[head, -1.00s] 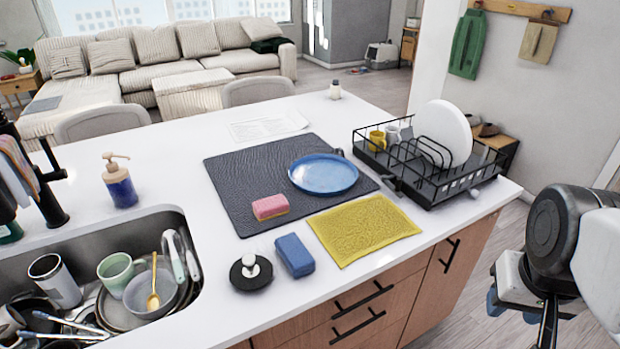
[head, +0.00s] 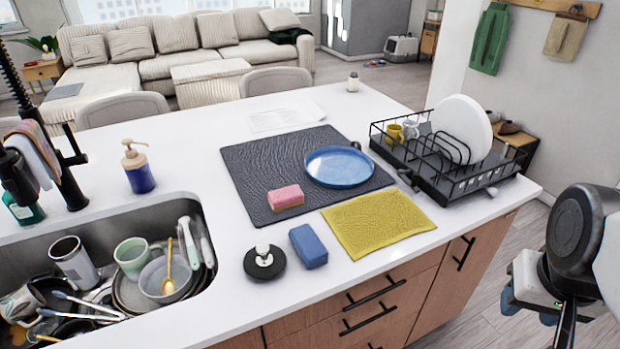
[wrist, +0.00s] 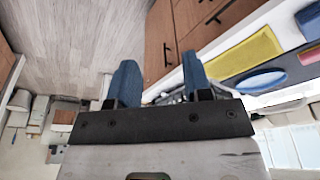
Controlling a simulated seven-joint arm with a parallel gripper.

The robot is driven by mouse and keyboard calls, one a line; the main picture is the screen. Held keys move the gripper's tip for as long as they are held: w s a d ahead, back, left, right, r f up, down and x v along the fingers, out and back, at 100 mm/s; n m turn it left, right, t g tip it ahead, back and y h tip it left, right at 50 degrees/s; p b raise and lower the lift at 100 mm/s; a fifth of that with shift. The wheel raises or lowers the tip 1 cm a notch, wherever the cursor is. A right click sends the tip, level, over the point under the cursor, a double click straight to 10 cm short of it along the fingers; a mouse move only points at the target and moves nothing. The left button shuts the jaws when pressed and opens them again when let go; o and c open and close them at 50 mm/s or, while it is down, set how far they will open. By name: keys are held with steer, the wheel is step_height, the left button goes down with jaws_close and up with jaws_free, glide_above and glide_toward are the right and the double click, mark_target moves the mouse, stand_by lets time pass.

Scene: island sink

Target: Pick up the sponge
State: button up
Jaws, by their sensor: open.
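A pink sponge (head: 286,197) with a yellowish underside lies on the dark drying mat (head: 250,170), left of the blue plate (head: 340,167). A blue sponge-like block (head: 308,246) lies on the bare white counter in front of the mat, beside the yellow cloth. My gripper (wrist: 158,84) has two blue fingers set wide apart with nothing between them in the wrist view. It hangs off the counter's right side, well away from both sponges. In the head view my arm at the right edge hides part of the gripper.
A yellow cloth (head: 377,223) lies right of the blue block. A black round holder (head: 264,263) stands left of it. A black dish rack (head: 446,174) stands at the counter's right end. The sink (head: 110,238) at left holds dishes. Drawer handles (head: 375,295) jut from the front.

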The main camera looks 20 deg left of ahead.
steer(key=o, duration=0.8)
